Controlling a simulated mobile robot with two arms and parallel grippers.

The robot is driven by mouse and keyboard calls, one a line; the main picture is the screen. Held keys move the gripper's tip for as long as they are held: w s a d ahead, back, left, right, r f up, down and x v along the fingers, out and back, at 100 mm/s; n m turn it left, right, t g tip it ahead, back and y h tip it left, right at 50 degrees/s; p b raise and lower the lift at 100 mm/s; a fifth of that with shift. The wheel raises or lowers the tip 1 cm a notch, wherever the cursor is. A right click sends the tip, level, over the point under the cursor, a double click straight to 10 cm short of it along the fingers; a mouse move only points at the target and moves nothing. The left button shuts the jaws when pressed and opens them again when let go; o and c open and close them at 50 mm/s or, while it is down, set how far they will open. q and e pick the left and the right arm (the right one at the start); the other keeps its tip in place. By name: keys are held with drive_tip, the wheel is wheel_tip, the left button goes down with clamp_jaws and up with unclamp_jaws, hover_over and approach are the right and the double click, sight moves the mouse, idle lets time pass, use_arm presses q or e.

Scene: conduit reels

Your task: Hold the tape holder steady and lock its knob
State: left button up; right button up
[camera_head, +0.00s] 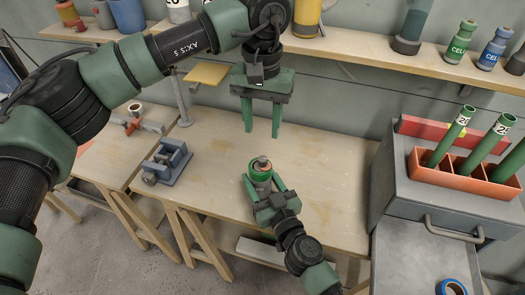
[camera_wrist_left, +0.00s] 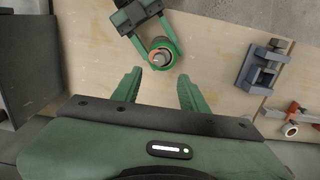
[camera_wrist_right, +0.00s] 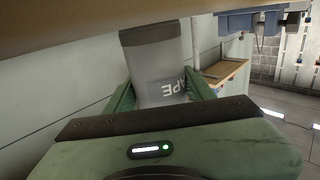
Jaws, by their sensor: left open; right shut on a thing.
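The tape holder (camera_head: 261,163) is at the middle of the bench, with its knob at the top and orange and green rings around it. It also shows in the left wrist view (camera_wrist_left: 161,57). My right gripper (camera_head: 264,182) is shut on it from the front side. In the right wrist view its grey body (camera_wrist_right: 158,65), with partly hidden lettering, is between the fingers. I cannot tell whether it touches the bench. My left gripper (camera_head: 262,133) is open and empty, pointing down, above and apart from the holder. Its two fingers show in the left wrist view (camera_wrist_left: 158,90).
A blue-grey vise (camera_head: 168,163) and a red-and-grey clamp (camera_head: 132,126) are to the left. A grey cabinet (camera_head: 400,205) with an orange rack (camera_head: 425,170) of green tubes stands to the right. A shelf (camera_head: 360,45) with bottles runs behind. The bench (camera_head: 320,180) around the holder is clear.

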sight(263, 158)
use_arm(q)
wheel_tip(263, 158, down, 10)
drive_tip(key=n, duration=0.9)
drive_tip(key=shift+r+n, duration=0.2)
drive_tip(key=shift+n, duration=0.2)
drive_tip(key=shift+c, duration=0.3)
clamp_jaws()
